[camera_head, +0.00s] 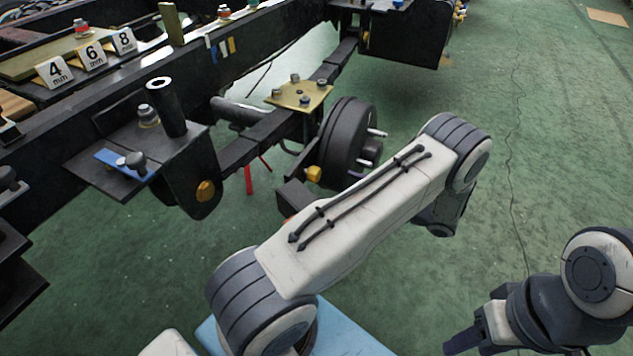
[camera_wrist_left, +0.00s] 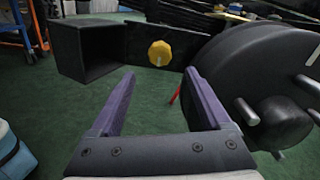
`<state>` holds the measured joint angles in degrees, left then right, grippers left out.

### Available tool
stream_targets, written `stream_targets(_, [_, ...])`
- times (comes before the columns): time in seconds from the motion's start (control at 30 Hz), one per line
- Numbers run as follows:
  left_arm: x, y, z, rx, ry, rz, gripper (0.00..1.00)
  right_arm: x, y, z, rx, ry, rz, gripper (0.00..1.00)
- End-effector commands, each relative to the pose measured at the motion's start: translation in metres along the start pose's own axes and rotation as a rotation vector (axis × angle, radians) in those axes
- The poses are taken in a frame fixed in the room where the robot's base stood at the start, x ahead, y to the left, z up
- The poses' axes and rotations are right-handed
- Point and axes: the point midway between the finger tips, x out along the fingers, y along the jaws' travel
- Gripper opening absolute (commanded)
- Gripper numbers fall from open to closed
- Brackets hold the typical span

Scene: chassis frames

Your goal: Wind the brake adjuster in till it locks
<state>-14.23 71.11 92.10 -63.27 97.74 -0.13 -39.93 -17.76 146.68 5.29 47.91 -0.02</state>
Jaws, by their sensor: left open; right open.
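The brake adjuster appears to be the yellow faceted knob (camera_wrist_left: 160,53) with a pale pin, on a dark plate beside the black brake drum (camera_wrist_left: 258,65). In the head view the yellow knob (camera_head: 313,174) is just left of the drum (camera_head: 343,138). My left gripper (camera_wrist_left: 160,73) is open and empty; its two purple fingers point toward the knob, which appears between and beyond the tips, apart from them. In the head view my left arm hides most of this gripper. My right gripper (camera_head: 466,342) is at the bottom right, far from the knob, only partly in view.
An open-ended black box (camera_wrist_left: 82,50) is left of the knob. Studs (camera_wrist_left: 246,111) stick out of the hub on the right. The chassis rail (camera_head: 100,95) carries number cards (camera_head: 92,54) and a bracket (camera_head: 120,165). Green floor (camera_head: 560,120) is clear at right.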

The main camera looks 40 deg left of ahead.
Motion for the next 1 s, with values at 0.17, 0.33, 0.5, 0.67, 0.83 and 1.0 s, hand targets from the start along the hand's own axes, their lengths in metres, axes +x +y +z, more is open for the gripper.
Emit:
stream_targets(0.17, [0.022,0.001,-0.002,-0.005,-0.001,0.004,0.81,0.01,0.001,0.0,0.0,0.0,0.0,0.5])
stream_targets(0.33, [0.055,0.002,-0.003,-0.004,0.0,0.005,0.81,0.023,0.002,0.001,0.0,0.0,0.0,0.5])
stream_targets(0.5, [0.083,0.002,-0.003,-0.004,0.001,0.004,0.81,0.034,0.003,0.002,0.0,0.0,0.0,0.5])
stream_targets(0.67, [0.098,0.001,-0.001,-0.004,0.001,0.002,0.81,0.039,0.003,0.002,0.0,0.0,0.0,0.5])
stream_targets(0.83, [0.103,0.0,0.0,-0.003,0.001,0.0,0.81,0.039,0.003,0.002,0.0,0.0,0.0,0.5])
stream_targets(1.0, [0.103,0.0,0.0,-0.003,0.001,0.0,0.81,0.039,0.003,0.002,0.0,0.0,0.0,0.5])
